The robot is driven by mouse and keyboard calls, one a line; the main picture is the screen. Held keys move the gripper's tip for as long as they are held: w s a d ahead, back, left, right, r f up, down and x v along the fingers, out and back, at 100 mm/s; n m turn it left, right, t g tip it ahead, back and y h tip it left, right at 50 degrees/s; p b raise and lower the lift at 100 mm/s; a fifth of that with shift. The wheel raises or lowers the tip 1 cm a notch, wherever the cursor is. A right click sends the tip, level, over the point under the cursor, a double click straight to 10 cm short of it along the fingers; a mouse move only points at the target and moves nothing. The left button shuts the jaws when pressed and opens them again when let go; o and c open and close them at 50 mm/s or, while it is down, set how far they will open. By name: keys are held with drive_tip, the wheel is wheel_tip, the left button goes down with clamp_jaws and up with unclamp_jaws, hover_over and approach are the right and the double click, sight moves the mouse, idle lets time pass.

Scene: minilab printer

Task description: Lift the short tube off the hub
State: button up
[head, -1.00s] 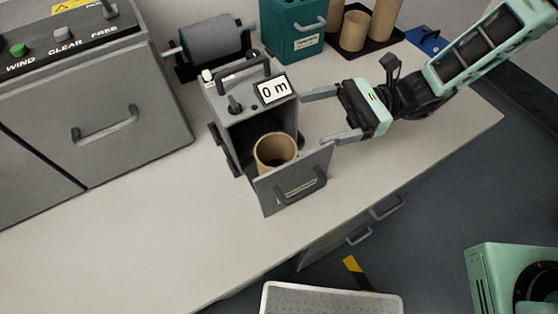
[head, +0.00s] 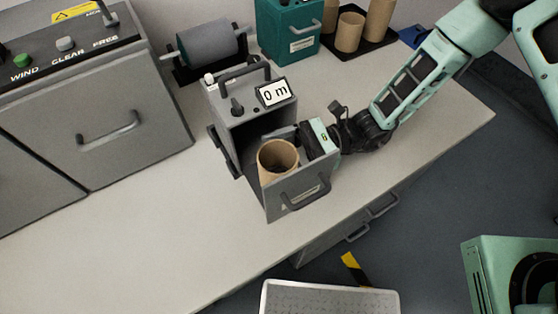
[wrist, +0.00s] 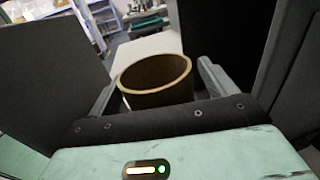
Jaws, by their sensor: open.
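The short tube (head: 277,160) is a brown cardboard ring standing upright inside the open grey box (head: 238,115) with the "0 m" display. The hub under it is hidden. In the wrist view the short tube (wrist: 156,90) stands between the two fingers, one on each side. I cannot tell whether either finger touches it.
The box's open grey front panel with a handle (head: 305,190) stands close to my gripper. A grey roller (head: 208,43), a teal box (head: 288,30) and several brown tubes on a black tray (head: 345,45) are behind. The white counter (head: 130,215) is clear at the front left.

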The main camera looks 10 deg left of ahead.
drive_tip(key=shift+s+a, duration=0.15)
drive_tip(key=shift+a, duration=0.3)
drive_tip(key=c, duration=0.7)
drive_tip(key=shift+d, duration=0.1)
drive_tip(key=shift+r, duration=0.15)
